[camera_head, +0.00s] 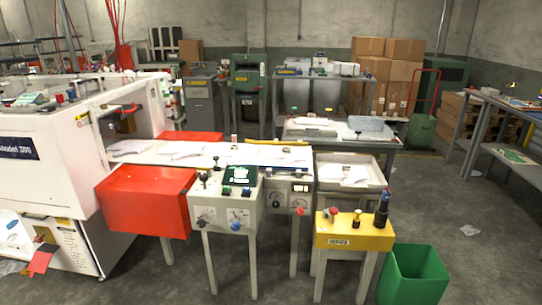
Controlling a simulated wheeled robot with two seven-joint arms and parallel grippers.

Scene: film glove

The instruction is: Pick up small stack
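Several low stacks of pale film gloves lie on the long white table (220,152) that runs out of the white machine. One flat stack (130,147) is at its left end by the machine opening. Another stack (185,151) lies near the middle, and a third (283,155) is toward the right end. More pale sheets (352,174) lie in the tray at the right. I cannot tell which one is the small stack. Neither of my grippers shows in the head view.
A red box (147,200) and a control panel (232,203) stand in front of the table. A yellow button box (353,233) and a green bin (412,275) are at the front right. The floor (470,265) on the right is mostly clear.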

